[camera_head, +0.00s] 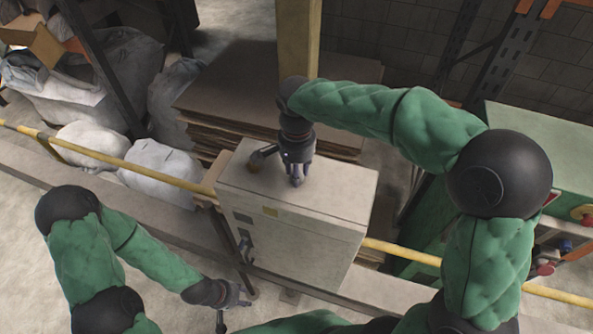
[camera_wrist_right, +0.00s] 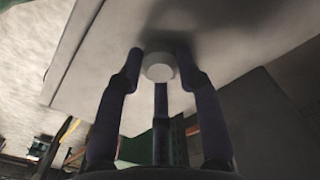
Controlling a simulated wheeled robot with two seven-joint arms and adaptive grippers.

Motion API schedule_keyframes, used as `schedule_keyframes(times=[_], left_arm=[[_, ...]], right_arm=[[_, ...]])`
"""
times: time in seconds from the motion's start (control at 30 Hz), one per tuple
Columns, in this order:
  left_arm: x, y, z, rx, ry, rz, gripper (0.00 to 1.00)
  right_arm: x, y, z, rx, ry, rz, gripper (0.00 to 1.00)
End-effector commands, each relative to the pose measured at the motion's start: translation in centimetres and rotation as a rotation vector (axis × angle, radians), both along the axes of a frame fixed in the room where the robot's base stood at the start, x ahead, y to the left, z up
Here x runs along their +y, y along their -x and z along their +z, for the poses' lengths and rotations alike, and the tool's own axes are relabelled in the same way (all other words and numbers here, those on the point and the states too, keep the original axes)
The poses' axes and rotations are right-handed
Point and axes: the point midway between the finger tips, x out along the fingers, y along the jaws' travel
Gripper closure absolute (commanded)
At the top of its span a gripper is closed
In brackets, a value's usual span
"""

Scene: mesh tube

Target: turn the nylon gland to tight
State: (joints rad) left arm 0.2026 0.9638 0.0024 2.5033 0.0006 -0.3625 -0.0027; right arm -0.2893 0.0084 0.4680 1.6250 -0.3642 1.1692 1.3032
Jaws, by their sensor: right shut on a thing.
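The nylon gland (camera_wrist_right: 158,66) is a small pale round piece against the face of the light cabinet (camera_head: 330,192), which also shows in the wrist view (camera_wrist_right: 240,30). My right gripper (camera_head: 296,182) points down at the cabinet's top, and its dark fingers (camera_wrist_right: 160,72) stand around the gland, shut on it. In the head view the fingers hide the gland. How far it is turned cannot be told. My left gripper (camera_head: 242,294) is low in the head view, left of the cabinet's lower front and apart from it; its fingers are too small to read.
A yellow rail (camera_head: 120,160) runs behind the cabinet on both sides. Stacked brown sheets (camera_head: 230,95) and a yellow post (camera_head: 299,40) stand behind it. White sacks (camera_head: 160,165) lie at left, and a green machine (camera_head: 540,140) stands at right.

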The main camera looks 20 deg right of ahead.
Motion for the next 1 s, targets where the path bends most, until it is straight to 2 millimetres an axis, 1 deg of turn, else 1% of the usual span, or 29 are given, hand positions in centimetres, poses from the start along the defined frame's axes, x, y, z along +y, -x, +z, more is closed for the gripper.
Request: schedule_keyframes(times=[0.53, 0.57, 0.6, 0.63, 1.0], left_arm=[[0.0, 0.0, -0.05, 0.0, 0.0, 0.0, 0.6], [0.0, 0.0, -0.05, 0.0, 0.0, 0.0, 0.6], [0.0, 0.0, -0.05, 0.0, 0.0, 0.0, 0.6], [0.0, 0.0, -0.05, 0.0, 0.0, 0.0, 0.6], [0.0, -0.01, -0.05, 0.0, 0.0, 0.0, 0.6]], right_arm=[[-0.12, -0.12, 0.09, -0.004, 0.002, -0.025, 0.97], [-0.13, -0.13, 0.09, -0.004, 0.002, -0.025, 0.59], [-0.13, -0.13, 0.09, -0.004, 0.002, -0.025, 0.47], [-0.12, -0.12, 0.09, -0.004, 0.002, -0.025, 0.4], [-0.05, -0.05, 0.23, -0.002, 0.001, -0.023, 0.4]])
